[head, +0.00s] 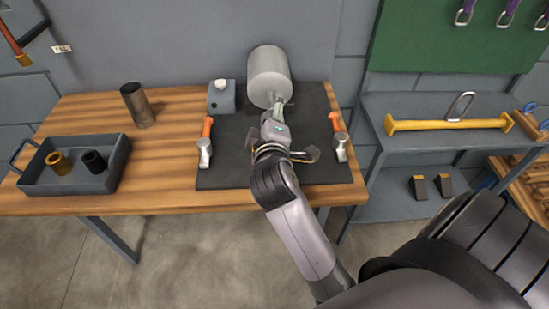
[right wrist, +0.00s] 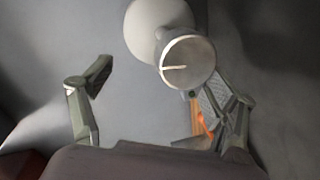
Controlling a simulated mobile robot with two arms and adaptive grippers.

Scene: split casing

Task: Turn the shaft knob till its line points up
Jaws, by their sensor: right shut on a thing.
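The light grey casing (head: 268,72) is a large rounded cylinder at the back of the dark mat. It also shows in the right wrist view (right wrist: 142,28). The shaft knob (right wrist: 190,56) is a round metal piece in front of it; its pale line points left in the right wrist view. My right gripper (head: 277,106) reaches the front of the casing and is shut on the knob. In the right wrist view its fingers (right wrist: 155,88) lie on either side of the knob. In the head view the gripper hides most of the knob. My left gripper is out of view.
A grey block (head: 222,100) with a white button stands left of the casing. A dark cup (head: 137,105) and a tray (head: 73,185) with two small parts are farther left.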

